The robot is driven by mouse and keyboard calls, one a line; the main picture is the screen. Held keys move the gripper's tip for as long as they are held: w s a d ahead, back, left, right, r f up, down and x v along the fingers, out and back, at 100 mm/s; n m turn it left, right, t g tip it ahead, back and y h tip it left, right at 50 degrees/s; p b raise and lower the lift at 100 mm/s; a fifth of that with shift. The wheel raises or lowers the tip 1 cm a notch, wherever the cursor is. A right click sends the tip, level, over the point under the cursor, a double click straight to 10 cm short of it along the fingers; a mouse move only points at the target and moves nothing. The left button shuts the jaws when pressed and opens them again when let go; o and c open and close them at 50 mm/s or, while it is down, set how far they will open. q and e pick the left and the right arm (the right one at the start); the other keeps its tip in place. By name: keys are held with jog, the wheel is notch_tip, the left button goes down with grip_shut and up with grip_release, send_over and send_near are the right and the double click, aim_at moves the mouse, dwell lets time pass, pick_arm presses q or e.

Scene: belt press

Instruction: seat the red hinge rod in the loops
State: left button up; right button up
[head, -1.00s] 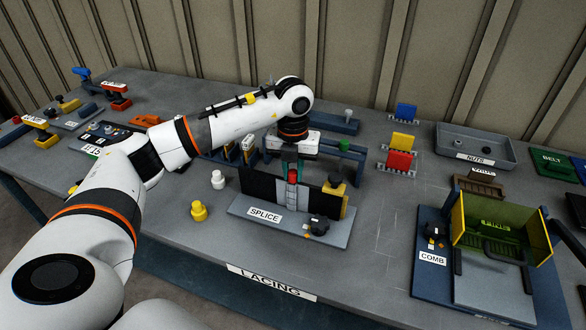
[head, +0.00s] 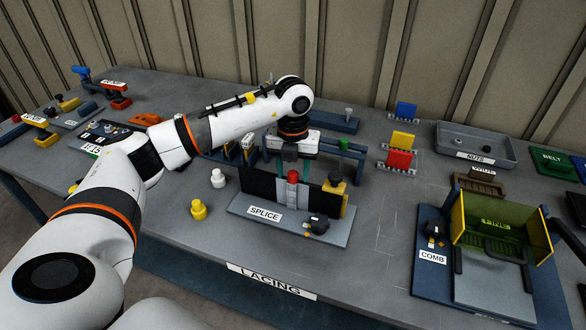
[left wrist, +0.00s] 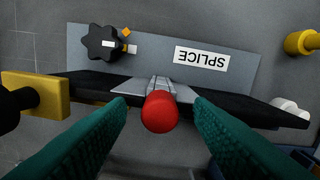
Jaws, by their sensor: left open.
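The red hinge rod (head: 292,177) stands at the middle of the splice fixture (head: 243,206), with its red end up. In the left wrist view the round red end (left wrist: 160,112) faces the camera, in front of the pale metal loops (left wrist: 158,84) between two black belt ends. How deep the rod sits in the loops is hidden behind its end. My left gripper (head: 291,163) is above the fixture. In the left wrist view its teal fingers (left wrist: 160,106) are open, one on each side of the red end, with gaps visible. My right gripper is not in view.
The fixture carries a black knob (head: 318,223) and a yellow block with a black knob (head: 335,183). White (head: 218,178) and yellow (head: 198,209) pegs stand to its left. A comb station (head: 432,258) stands at the right. The table between is clear.

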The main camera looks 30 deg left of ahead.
pick_arm(q)
jog(key=shift+r+p, duration=2.25)
jog(key=shift+r, duration=1.2)
